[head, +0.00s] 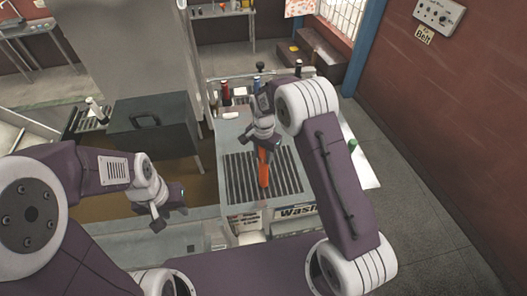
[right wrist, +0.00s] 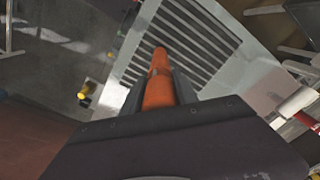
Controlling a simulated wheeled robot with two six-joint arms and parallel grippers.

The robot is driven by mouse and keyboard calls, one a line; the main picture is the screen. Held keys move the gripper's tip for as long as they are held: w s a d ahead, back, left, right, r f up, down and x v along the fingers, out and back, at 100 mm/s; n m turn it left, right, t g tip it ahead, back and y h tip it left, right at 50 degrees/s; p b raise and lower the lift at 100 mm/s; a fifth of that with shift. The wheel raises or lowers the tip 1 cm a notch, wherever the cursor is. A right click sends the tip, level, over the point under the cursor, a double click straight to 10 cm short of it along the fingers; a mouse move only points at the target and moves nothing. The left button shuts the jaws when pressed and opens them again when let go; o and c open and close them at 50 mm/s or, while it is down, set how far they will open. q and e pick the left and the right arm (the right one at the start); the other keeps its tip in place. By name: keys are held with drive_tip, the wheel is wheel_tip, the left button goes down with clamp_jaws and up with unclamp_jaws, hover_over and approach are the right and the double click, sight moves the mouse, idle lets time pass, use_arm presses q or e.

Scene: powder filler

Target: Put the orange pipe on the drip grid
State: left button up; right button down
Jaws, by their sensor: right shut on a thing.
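The orange pipe (head: 264,172) is held by my right gripper (head: 264,146) over the drip grid (head: 243,180) in the head view. The pipe hangs roughly upright with its lower end in front of the slats. In the right wrist view the pipe (right wrist: 160,85) sits between the two dark fingers of the right gripper (right wrist: 160,90), with the slatted drip grid (right wrist: 180,45) beyond it. I cannot tell whether the pipe's lower end touches the grid. My left gripper (head: 168,214) is empty at the left, away from the grid; its finger gap is hard to make out.
A dark box-like case (head: 153,125) stands left of the grid's table. Several small bottles, one red-topped (head: 225,90), stand behind the grid. A "Wash" sign (head: 295,211) is on the table's front. Open floor (head: 420,200) lies to the right, before the red wall.

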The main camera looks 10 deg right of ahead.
drive_tip(key=shift+w+f, duration=0.35)
drive_tip(key=shift+w, duration=0.15)
drive_tip(key=c, duration=1.1)
unclamp_jaws()
drive_tip(key=shift+o, duration=0.8)
drive_tip(key=shift+s+r, duration=0.1)
drive_tip(key=shift+s, duration=0.1)
drive_tip(key=shift+s+r, duration=0.15)
drive_tip(key=shift+s, duration=0.2)
drive_tip(key=shift+w+r+b, duration=0.2)
drive_tip(key=shift+b, duration=0.2)
drive_tip(key=r+b, duration=0.2)
drive_tip(key=r, duration=0.1)
drive_tip(key=shift+w+r, duration=0.1)
drive_tip(key=shift+w, duration=0.2)
drive_tip(key=r, duration=0.2)
drive_tip(key=r+b, duration=0.1)
drive_tip(key=r, duration=0.2)
drive_tip(key=r+b, duration=0.1)
drive_tip(key=r, duration=0.1)
drive_tip(key=shift+s+r, duration=0.25)
drive_tip(key=shift+s, duration=0.15)
drive_tip(key=shift+r, duration=0.4)
use_arm(q)
drive_tip(key=f, duration=0.5)
drive_tip(key=shift+w, duration=0.25)
use_arm(e)
drive_tip(key=shift+d, duration=0.1)
